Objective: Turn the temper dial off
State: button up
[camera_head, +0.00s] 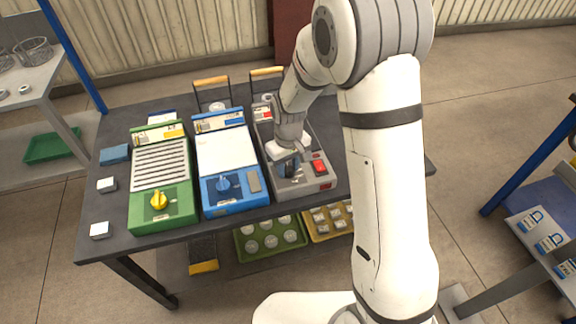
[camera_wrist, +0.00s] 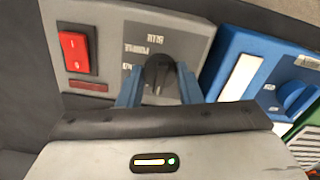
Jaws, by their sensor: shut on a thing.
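The dial (camera_wrist: 158,74) is a black knob on the front panel of the grey unit (camera_wrist: 112,30), with printed labels beside it that are too blurred to read surely. My gripper (camera_wrist: 158,86) is shut on this dial, one blue-grey finger on each side of it. In the head view my gripper (camera_head: 288,160) reaches down to the front panel of the grey unit (camera_head: 322,152), the rightmost of three units on the table. The dial is mostly hidden there. I cannot tell from its marks which setting it points to.
A red switch (camera_head: 319,168) sits right of my gripper on the same panel. Left of it stand a blue unit (camera_head: 223,150) with a blue knob and a green unit (camera_head: 160,165) with a yellow knob. The dark table (camera_head: 350,130) has small blocks at its left edge.

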aim_at(288, 167)
jog(key=o, duration=1)
jog(key=shift+c, duration=0.2)
jog(key=shift+r, duration=0.1)
notch_tip(288, 167, up, 8)
jog(key=shift+f, duration=0.25)
